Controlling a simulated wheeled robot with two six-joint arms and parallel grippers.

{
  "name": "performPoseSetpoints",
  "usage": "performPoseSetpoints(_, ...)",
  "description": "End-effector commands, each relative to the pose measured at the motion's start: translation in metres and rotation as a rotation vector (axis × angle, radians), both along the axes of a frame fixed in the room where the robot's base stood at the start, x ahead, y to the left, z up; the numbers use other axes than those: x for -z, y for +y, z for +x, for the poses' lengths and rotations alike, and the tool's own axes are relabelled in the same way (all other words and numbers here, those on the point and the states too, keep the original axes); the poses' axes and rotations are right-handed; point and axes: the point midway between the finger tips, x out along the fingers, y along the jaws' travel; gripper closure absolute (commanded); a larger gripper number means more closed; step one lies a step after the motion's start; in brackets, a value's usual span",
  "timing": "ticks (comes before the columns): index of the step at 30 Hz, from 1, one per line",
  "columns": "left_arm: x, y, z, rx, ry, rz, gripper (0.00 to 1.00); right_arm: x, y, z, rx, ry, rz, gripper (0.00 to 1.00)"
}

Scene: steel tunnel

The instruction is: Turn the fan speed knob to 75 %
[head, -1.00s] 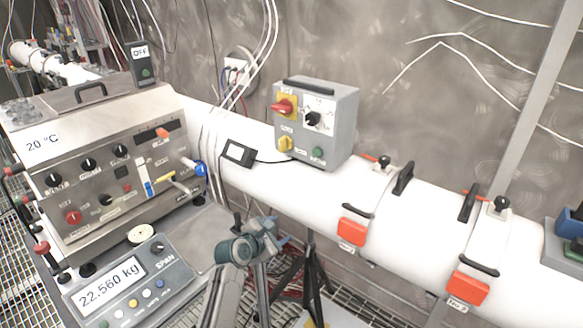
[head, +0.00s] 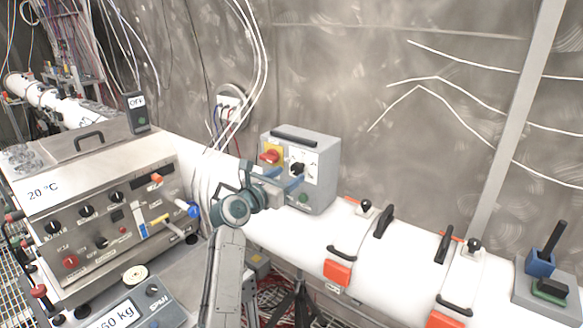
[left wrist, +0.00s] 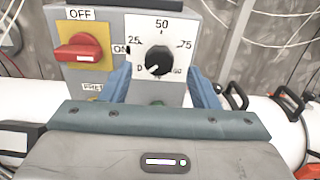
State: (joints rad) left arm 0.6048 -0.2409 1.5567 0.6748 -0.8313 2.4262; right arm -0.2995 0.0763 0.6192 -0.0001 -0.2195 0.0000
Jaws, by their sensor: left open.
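The fan speed knob (head: 297,168) is a black round knob on a white dial plate of the grey control box (head: 325,158). In the left wrist view the knob (left wrist: 159,60) sits under the 50 mark, with 25 to its left and 75 to its right. Its white pointer mark aims down-left, towards the 0 end. My left gripper (head: 284,180) is open in front of the box. Its two blue fingers (left wrist: 162,82) lie either side of the knob's lower part in the picture; contact with it cannot be seen. My right gripper is out of view.
A red switch on a yellow plate (left wrist: 83,48), labelled OFF and ON, sits left of the knob. A green button (head: 303,198) is below it. The box stands by a thick white pipe (head: 365,238) with orange-tagged clamps. A steel instrument (head: 95,205) stands left.

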Motion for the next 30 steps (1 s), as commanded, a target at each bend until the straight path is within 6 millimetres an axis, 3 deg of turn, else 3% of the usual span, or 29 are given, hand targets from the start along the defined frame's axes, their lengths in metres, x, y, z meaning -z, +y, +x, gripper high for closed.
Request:
performPoseSetpoints(7,-0.001,-0.014,0.020,0.000,0.000,0.002,0.45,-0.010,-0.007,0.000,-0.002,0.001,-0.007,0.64)
performPoseSetpoints(17,0.001,-0.016,0.023,-0.001,0.000,0.002,0.45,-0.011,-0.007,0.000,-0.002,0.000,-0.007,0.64)
performPoseSetpoints(18,0.001,-0.016,0.023,-0.001,0.000,0.002,0.47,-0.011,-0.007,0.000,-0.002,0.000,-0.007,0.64)
performPoseSetpoints(24,0.001,-0.016,0.023,-0.001,0.000,0.002,0.86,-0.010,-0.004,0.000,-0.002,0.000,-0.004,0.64)
performPoseSetpoints(30,0.001,-0.016,0.023,-0.001,-0.003,0.005,0.89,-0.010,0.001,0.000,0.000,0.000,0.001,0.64)
